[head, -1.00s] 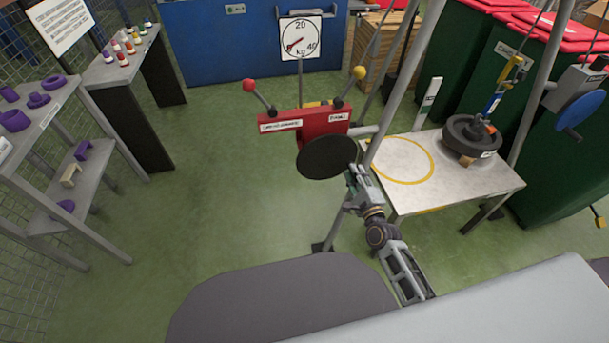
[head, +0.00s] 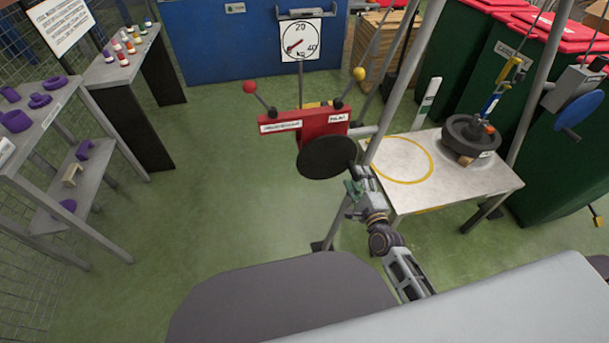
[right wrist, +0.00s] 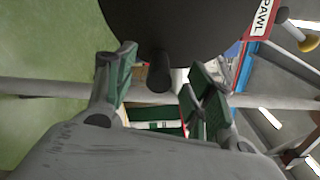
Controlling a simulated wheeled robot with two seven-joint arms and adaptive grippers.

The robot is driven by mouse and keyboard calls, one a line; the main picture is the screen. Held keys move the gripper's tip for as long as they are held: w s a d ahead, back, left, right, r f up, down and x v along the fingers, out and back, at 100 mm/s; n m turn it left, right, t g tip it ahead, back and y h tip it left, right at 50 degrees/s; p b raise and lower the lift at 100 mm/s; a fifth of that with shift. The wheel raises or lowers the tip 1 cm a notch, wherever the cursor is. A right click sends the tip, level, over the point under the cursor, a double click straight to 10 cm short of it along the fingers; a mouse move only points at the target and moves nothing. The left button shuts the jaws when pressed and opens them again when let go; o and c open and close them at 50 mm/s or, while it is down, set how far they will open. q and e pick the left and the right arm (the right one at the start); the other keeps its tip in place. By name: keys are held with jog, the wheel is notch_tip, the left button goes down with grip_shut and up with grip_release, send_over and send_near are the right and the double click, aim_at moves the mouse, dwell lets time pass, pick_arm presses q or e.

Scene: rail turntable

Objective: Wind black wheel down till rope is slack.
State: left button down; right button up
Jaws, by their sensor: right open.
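The black wheel (head: 327,157) is a dark disc on the front of a red winch box (head: 305,126). It also fills the top of the right wrist view (right wrist: 185,22). Its short dark handle (right wrist: 160,73) sticks out toward my right gripper (head: 354,186). My right gripper is open; in the right wrist view its green-padded fingers lie on either side of the handle, and I cannot tell whether they touch it. A dark round load (head: 470,135) sits on the pale table under a yellow hook (head: 514,63). Whether the rope is taut is unclear. My left gripper is out of view.
A kg dial (head: 301,40) stands behind the winch. Red-knobbed (head: 249,87) and yellow-knobbed (head: 360,73) levers rise from the winch. A sloping frame leg (head: 405,80) passes close on its right. The pale table (head: 450,188) has a yellow circle. Green floor is clear to the left.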

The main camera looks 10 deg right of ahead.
jog(key=shift+s+p, duration=0.6)
jog(key=shift+s, duration=2.25)
